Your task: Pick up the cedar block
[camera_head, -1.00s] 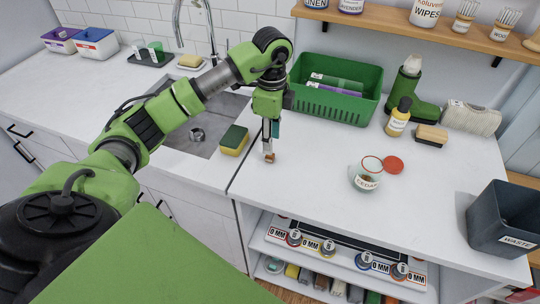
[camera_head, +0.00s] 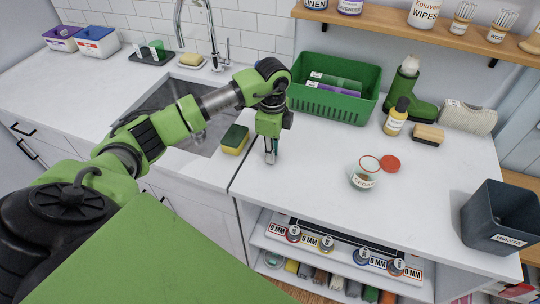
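My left gripper (camera_head: 271,157) points straight down at the white counter, just right of the yellow-green sponge. Its fingertips are at or close to the counter top. The fingers look close together, but they are too small to tell whether they are open or shut. No cedar block shows clearly now; the spot at the fingertips is covered by the gripper. A glass jar labelled CEDAR (camera_head: 363,179) stands open to the right, with a little content inside. Its red lid (camera_head: 391,163) lies beside it. My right gripper is not in view.
The sponge (camera_head: 234,139) lies close left of the gripper, beside the sink (camera_head: 205,144). A waste bin (camera_head: 487,238) is at right. The counter's middle is clear.

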